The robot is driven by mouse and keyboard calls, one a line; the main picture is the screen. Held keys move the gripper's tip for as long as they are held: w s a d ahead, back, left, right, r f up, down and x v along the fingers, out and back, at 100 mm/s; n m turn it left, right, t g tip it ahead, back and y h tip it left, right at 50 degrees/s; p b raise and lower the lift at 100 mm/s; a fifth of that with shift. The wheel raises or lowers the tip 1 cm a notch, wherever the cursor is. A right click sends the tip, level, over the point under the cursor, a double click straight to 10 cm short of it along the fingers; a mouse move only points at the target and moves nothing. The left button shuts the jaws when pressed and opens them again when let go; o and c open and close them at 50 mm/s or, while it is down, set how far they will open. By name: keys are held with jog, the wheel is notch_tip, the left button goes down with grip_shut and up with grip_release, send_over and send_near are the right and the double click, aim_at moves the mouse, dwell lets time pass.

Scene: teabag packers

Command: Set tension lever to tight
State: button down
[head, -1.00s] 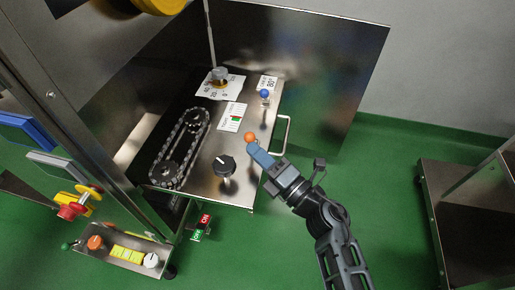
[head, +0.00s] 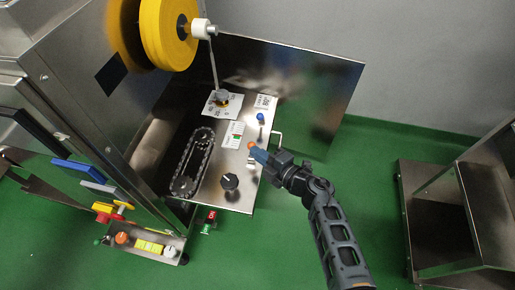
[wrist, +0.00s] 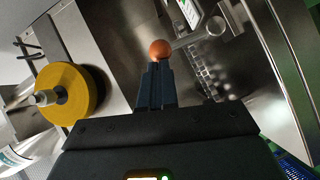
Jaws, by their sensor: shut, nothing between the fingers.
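On the steel panel (head: 211,190) in the head view, a lever with an orange ball knob (head: 251,145) stands near the right edge. Beside it is a white label (head: 234,135) with green and red marks; its text is too small to read. A second lever with a blue knob (head: 261,117) stands farther back. I cannot tell from the labels which one is the tension lever. My gripper (head: 259,155) is shut, its fingertips at the orange ball. In the wrist view, the orange ball (wrist: 160,49) sits just beyond the shut fingertips (wrist: 157,72), and its metal arm (wrist: 190,40) runs right to a pivot.
A steel handle (head: 278,140) sticks out at the panel's right edge. A yellow roll (head: 165,32) hangs above. A steel cart (head: 440,220) stands right; green floor lies between.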

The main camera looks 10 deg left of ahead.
jog(key=shift+w+d+r+m+g+h+p, duration=0.1)
jog(key=shift+w+m+g+h+p, duration=0.2)
jog(key=shift+w+m+g+p, duration=0.65)
jog(key=shift+w+d+m+g+h+p, duration=0.1)
jog(key=shift+w+m+g+h+p, duration=0.2)
jog(key=shift+w+m+g+p, duration=0.6)
jog(key=shift+w+p, duration=0.35)
jog(key=shift+r, duration=0.15)
